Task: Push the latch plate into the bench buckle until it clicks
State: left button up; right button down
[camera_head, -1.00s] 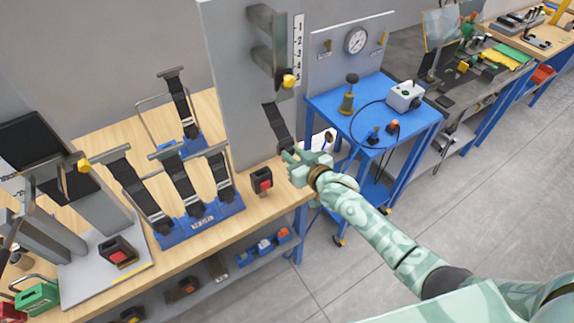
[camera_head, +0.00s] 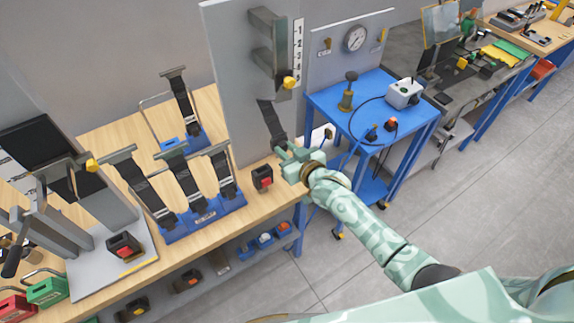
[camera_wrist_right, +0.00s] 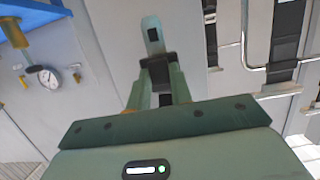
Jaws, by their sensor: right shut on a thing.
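The bench buckle (camera_head: 262,178), black with a red button, stands on the wooden bench near its right front edge. My right gripper (camera_head: 284,157) is just above and right of it, apart from it. In the right wrist view its jaws (camera_wrist_right: 156,82) are shut on the latch plate (camera_wrist_right: 153,36), whose slotted metal tongue sticks out beyond the black body between the fingers. In the head view the hand mostly hides the plate. A black strap (camera_head: 271,122) runs down the grey panel to the hand. My left gripper is not in view.
A blue rack (camera_head: 205,220) with several straps stands left of the buckle. Another red-buttoned buckle (camera_head: 123,246) sits on a grey plate further left. The grey upright panel (camera_head: 235,90) rises behind. A blue cart (camera_head: 350,115) stands to the right.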

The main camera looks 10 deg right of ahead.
jog(key=s+a+p, duration=0.1)
jog(key=s+a, duration=0.1)
jog(key=a, duration=0.4)
jog(key=shift+s, duration=0.15)
dwell(0.3)
jog(key=shift+p, duration=0.45)
dwell(1.2)
notch_tip(320, 180, down, 6)
jog(key=b, duration=0.5)
dwell(1.9)
jog(key=c, duration=1.2)
grip_release()
jog(key=shift+o, duration=0.2)
jog(key=shift+s, duration=0.1)
jog(key=p+v, duration=0.2)
jog(key=v, duration=1.4)
